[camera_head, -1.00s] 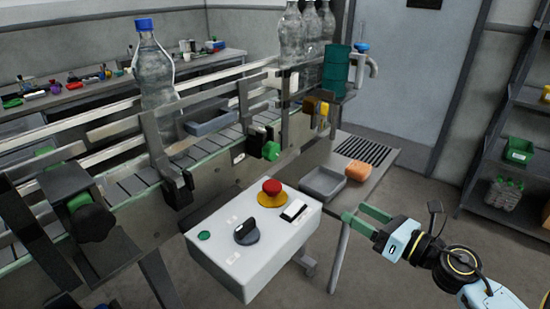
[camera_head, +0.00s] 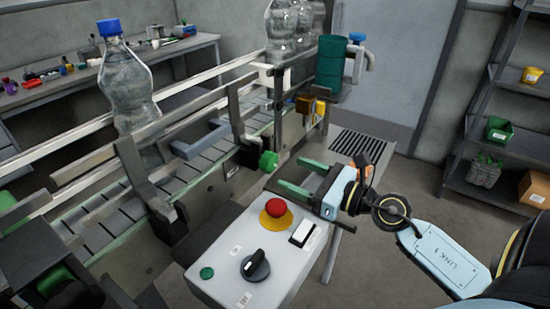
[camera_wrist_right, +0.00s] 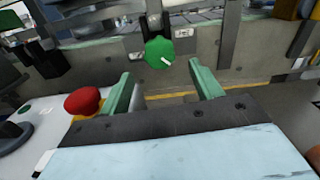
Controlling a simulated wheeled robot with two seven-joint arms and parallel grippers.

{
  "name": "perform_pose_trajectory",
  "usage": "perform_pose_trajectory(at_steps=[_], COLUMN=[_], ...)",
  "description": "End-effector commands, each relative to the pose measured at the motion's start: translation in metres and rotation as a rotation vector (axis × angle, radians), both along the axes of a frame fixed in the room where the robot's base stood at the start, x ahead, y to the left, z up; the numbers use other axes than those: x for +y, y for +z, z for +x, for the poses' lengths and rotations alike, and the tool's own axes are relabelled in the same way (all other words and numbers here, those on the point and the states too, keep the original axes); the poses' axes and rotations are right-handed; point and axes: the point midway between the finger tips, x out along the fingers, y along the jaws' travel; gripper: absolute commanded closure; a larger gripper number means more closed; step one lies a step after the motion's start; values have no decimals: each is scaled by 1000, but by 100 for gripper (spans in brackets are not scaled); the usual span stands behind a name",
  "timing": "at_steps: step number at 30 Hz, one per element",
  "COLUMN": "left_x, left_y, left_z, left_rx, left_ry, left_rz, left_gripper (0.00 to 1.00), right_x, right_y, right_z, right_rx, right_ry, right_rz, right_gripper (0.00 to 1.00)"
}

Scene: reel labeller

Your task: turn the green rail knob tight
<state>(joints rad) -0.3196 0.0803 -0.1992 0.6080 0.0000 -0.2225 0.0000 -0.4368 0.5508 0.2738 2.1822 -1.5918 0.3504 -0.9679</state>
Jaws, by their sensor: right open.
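The green rail knob (camera_head: 268,161) sits on the near side of the conveyor rail, at the middle of the head view. In the right wrist view the knob (camera_wrist_right: 159,52) is round with a ribbed rim and a white mark, beyond the fingertips and between them. My right gripper (camera_head: 302,176) is open and empty, with green fingers pointing at the knob and a gap between them and it. The same gripper (camera_wrist_right: 165,82) shows in the wrist view with its fingers spread wide. My left gripper is not in view.
A control box (camera_head: 232,272) with a red emergency button (camera_head: 277,207) and a black dial (camera_head: 255,266) stands just left of and below my right gripper. A clear bottle (camera_head: 127,85) stands on the conveyor. A green cylinder (camera_head: 330,63) stands behind. Shelves (camera_head: 490,185) are at the right.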

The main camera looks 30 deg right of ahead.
Motion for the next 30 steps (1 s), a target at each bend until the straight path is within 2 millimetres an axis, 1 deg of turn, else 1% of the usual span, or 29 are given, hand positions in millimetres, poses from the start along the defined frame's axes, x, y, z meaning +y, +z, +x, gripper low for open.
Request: perform_pose_trajectory(at_steps=[1,3,6,9,15,24,30], left_x=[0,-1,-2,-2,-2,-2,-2], left_y=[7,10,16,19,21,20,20], left_z=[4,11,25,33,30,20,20], left_rx=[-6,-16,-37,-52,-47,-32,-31], left_ry=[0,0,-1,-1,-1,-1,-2], left_rz=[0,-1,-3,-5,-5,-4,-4], left_gripper=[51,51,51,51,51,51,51], right_x=[4,8,14,18,23,24,24], right_y=[4,4,3,2,0,-1,0], right_z=[9,20,33,44,55,56,56], right_rx=[-3,-3,-3,-2,-1,0,0], right_ry=[0,-2,0,-1,0,0,0], right_rz=[0,3,1,3,1,0,1], right_gripper=[36,36,36,36,36,36,62])
